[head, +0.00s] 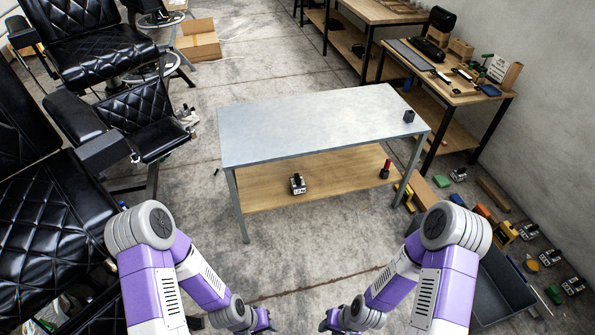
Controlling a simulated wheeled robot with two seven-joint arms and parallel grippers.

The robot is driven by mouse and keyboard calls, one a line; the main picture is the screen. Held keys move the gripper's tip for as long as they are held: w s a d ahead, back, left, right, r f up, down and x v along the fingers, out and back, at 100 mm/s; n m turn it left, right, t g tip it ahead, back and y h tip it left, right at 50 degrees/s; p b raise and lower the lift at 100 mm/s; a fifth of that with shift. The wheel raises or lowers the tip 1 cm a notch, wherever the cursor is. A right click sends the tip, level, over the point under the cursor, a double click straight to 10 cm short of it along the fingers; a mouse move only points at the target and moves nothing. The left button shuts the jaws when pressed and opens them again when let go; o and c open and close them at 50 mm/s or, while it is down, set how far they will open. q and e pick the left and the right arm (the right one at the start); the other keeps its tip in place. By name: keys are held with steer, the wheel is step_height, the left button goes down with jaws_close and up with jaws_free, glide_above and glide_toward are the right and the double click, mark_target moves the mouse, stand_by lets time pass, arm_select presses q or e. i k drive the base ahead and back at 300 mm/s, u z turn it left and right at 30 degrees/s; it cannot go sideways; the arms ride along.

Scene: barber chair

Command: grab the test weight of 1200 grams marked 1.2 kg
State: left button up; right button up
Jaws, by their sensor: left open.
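A small dark test weight (298,182) with a handle and a white label stands on the wooden lower shelf (262,192) of the metal-topped table. Its label seems to read 1.2 kg, though it is very small. My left gripper (264,321) is open at the bottom edge of the head view, well short of the weight and apart from it. My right gripper (331,322) is at the bottom edge too, partly cut off; its jaws cannot be made out.
The grey tabletop (310,125) overhangs the shelf and holds a small dark block (409,116). A red-and-black item (385,169) stands at the shelf's right. Black barber chairs (55,235) crowd the left. Tools, similar weights and a dark bin (497,283) lie at right.

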mark_target(296, 183)
steer(key=i, duration=0.3)
steer(key=k, duration=0.65)
steer(key=z, duration=0.4)
steer(key=i, duration=1.1)
steer(key=u, duration=0.65)
steer(key=i, duration=0.9)
steer(key=u, duration=0.7)
steer(key=i, duration=0.45)
